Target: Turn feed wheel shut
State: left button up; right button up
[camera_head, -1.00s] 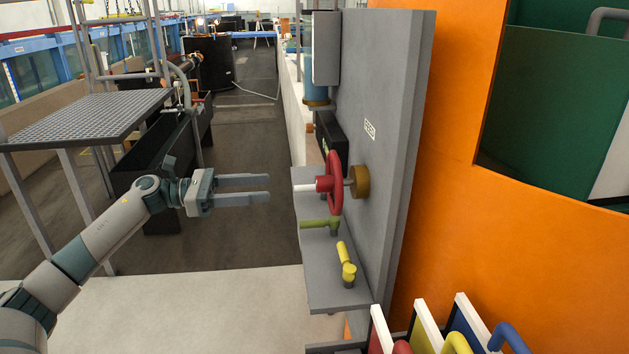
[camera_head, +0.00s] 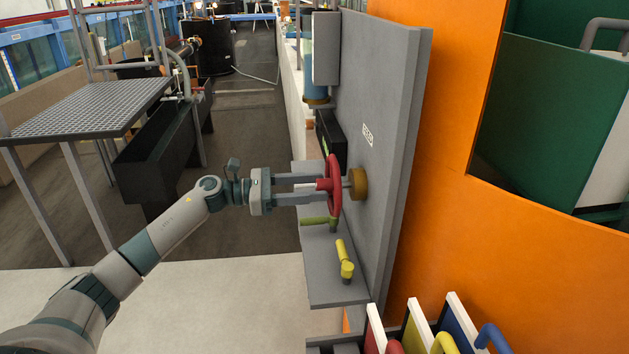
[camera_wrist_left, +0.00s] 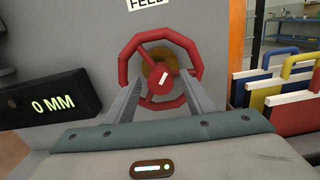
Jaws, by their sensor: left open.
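The red feed wheel (camera_head: 334,186) stands on a brass boss (camera_head: 358,184) on the grey panel (camera_head: 385,130). In the left wrist view the wheel (camera_wrist_left: 193,52) faces me, with its red hub and a white mark between my fingers. My left gripper (camera_head: 312,189) is open. Its two fingers reach to the wheel, one on each side of the hub and its pale shaft. I cannot tell whether they touch it. A FEED label (camera_wrist_left: 147,4) is partly cut off above the wheel. My right gripper does not show.
A black display (camera_wrist_left: 52,104) reads 0 MM left of the wheel. Below the wheel are a green handle (camera_head: 318,221) and a yellow handle (camera_head: 344,258) over a grey shelf (camera_head: 325,280). Coloured handled panels (camera_head: 420,325) stand at lower right. A grated platform (camera_head: 85,107) is at left.

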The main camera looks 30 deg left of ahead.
pick_arm(q)
jog(key=shift+w+d, duration=0.15)
jog(key=shift+d, duration=0.1)
grip_shut()
